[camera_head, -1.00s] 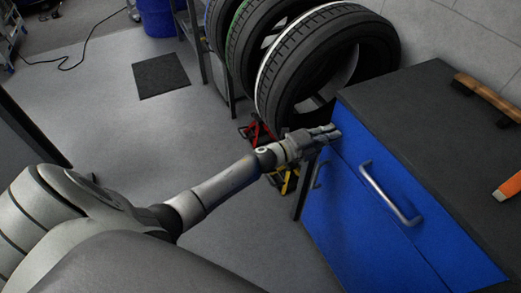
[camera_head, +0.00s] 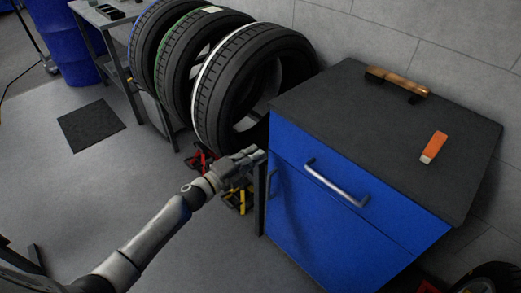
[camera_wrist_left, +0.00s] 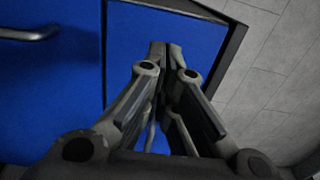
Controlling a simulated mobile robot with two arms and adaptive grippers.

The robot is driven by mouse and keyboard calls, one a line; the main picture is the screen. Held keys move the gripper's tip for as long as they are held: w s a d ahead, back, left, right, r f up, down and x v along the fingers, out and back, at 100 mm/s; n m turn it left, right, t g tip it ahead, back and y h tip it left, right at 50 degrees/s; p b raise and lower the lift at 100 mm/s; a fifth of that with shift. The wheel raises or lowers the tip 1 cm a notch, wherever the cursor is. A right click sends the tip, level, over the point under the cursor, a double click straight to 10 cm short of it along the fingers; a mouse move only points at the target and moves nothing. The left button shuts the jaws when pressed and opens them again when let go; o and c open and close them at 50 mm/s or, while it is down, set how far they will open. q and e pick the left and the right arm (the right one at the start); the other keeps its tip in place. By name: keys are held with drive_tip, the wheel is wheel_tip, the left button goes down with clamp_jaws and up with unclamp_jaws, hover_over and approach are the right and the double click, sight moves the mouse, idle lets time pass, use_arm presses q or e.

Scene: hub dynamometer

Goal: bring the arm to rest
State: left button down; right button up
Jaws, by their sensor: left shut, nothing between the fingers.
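My left arm comes in from the lower left in the head view. Its gripper (camera_head: 253,156) is at the left front edge of the blue cabinet (camera_head: 340,218), by the top corner. In the left wrist view the left gripper (camera_wrist_left: 165,50) is shut and empty, with its fingertips together in front of the blue cabinet front (camera_wrist_left: 160,35). I cannot tell whether the fingertips touch the cabinet. My right gripper is not in view.
The cabinet has a silver handle (camera_head: 336,184) and a dark top (camera_head: 400,135) with a wooden-handled brush (camera_head: 398,82) and an orange object (camera_head: 434,147). Tires (camera_head: 240,85) stand behind the gripper. Red and yellow stands (camera_head: 238,200) are beneath it.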

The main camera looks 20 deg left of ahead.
use_arm(q)
drive_tip(key=shift+v, duration=3.15)
drive_tip(key=s+a+f+n+g+y+p, duration=0.1)
drive_tip(key=s+a+f+n+g+y, duration=0.3)
drive_tip(key=f, duration=0.6)
drive_tip(key=s+a+f+n+y+p, duration=0.1)
drive_tip(key=s+f+n, duration=0.45)
drive_tip(key=f, duration=0.45)
drive_tip(key=s+a+f+n+g+y+p, duration=0.1)
drive_tip(key=s+a+f+n+g+y, duration=0.3)
drive_tip(key=f, duration=0.7)
drive_tip(key=s+d+f+n+g, duration=0.2)
drive_tip(key=s+f, duration=0.2)
drive_tip(key=s, duration=0.7)
drive_tip(key=s+d+f+n+g+p, duration=0.1)
drive_tip(key=s+f, duration=0.4)
drive_tip(key=s, duration=0.6)
drive_tip(key=s+d+f+n+g, duration=0.3)
drive_tip(key=s+d+f+n, duration=0.1)
drive_tip(key=s, duration=0.7)
drive_tip(key=shift+s+f+n+g+p, duration=0.3)
drive_tip(key=shift+s+f+n+p, duration=0.1)
drive_tip(key=shift+n, duration=0.15)
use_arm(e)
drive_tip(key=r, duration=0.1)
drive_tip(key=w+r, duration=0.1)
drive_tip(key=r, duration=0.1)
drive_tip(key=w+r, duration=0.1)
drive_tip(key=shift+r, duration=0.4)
